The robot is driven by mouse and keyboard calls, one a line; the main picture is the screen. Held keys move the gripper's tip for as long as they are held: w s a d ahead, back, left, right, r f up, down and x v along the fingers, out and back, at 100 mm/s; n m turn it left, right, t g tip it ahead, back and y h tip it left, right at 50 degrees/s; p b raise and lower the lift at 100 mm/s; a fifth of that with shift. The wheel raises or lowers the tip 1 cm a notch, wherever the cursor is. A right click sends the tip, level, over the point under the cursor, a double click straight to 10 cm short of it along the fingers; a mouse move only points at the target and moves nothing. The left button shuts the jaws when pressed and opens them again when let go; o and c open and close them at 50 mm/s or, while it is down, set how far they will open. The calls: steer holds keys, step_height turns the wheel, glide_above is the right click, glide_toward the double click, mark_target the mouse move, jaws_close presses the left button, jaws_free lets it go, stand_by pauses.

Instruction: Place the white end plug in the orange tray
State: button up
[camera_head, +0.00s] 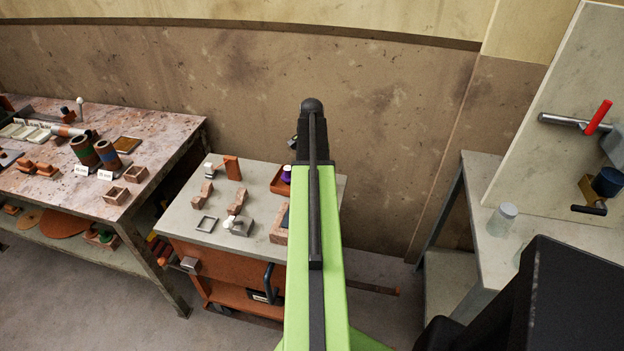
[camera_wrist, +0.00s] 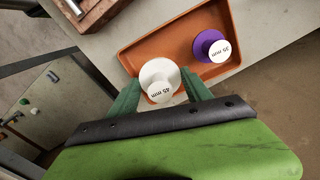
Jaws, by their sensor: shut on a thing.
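The white end plug (camera_wrist: 160,78), its label reading like 45 mm, is between the green fingertips of my gripper (camera_wrist: 161,92) in the wrist view. My gripper is shut on it. The plug overlaps the near left part of the orange tray (camera_wrist: 137,55) in the picture; I cannot tell whether it touches the tray. A purple plug (camera_wrist: 209,44) stands in the right part of the tray. In the head view the tray (camera_head: 279,184) shows only partly beside my arm, with the purple plug (camera_head: 287,173). The held plug is hidden there behind my arm.
The tray lies on a grey-topped cart (camera_head: 185,221) with several brown blocks, small frames and other white-topped pieces (camera_head: 228,222). A cluttered workbench (camera_head: 150,140) stands left. A grey bench with a glass jar (camera_head: 502,219) stands right. A wall rises behind the cart.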

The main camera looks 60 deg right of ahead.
step_height(320, 180, down, 4)
steer(key=b, duration=0.2)
steer(key=shift+r+b, duration=0.15)
steer(key=shift+b, duration=0.25)
steer(key=shift+r, duration=0.2)
steer(key=shift+f, duration=0.15)
steer(key=o, duration=1.3)
steer(key=shift+o, duration=0.2)
step_height(320, 180, up, 12)
steer(key=p, duration=1.2)
steer(key=shift+r+p, duration=0.25)
steer(key=shift+p, duration=0.05)
steer(key=shift+f, duration=0.1)
